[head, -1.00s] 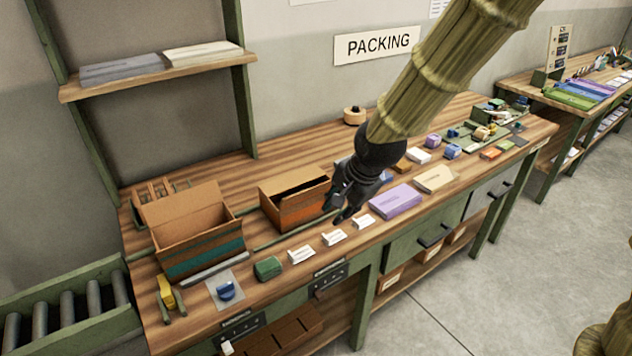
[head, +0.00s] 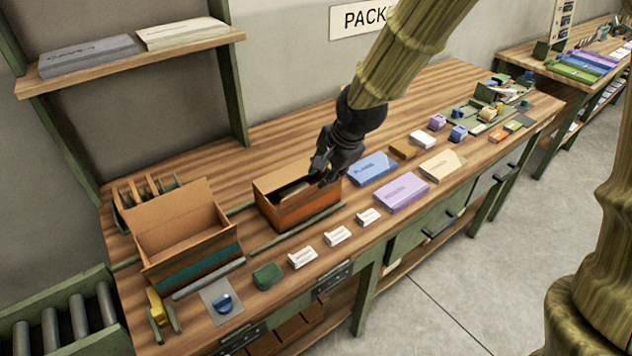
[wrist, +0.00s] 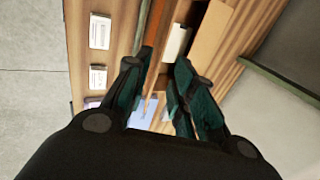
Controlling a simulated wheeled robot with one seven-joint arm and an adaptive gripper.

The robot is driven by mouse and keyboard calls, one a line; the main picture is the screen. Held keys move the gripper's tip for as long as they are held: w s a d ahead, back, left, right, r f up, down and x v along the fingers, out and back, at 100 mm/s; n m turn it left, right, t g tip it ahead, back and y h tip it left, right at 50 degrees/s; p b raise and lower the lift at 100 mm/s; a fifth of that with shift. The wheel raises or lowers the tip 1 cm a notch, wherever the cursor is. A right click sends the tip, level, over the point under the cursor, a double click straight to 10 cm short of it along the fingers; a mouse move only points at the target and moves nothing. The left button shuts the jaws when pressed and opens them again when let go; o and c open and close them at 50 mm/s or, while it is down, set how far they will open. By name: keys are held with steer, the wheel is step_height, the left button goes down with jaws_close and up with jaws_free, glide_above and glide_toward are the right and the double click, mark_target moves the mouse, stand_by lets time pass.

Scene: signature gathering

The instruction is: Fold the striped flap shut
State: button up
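An open cardboard box with orange and dark stripes (head: 298,215) stands mid-bench. A teal-striped cardboard box (head: 195,265) stands open to its left, with a plain brown flap (head: 172,212) raised at its back. I cannot clearly pick out a striped flap. My gripper (head: 318,172) is at the right end of the orange-striped box, close to its rim; contact is unclear. In the wrist view my gripper (wrist: 165,68) has its fingers apart, with the orange box edge (wrist: 158,38) beyond the gap. A pale item (wrist: 177,42) lies inside that box.
A blue packet (head: 372,168) and a purple packet (head: 402,192) lie right of the box. Several white cards (head: 337,236) line the front. A green rail (head: 300,229) runs before the box. The shelf (head: 130,70) stands behind left.

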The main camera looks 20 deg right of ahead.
mark_target(314, 188)
steer(key=shift+p+x, duration=0.55)
steer(key=shift+x, duration=2.85)
jaws_close()
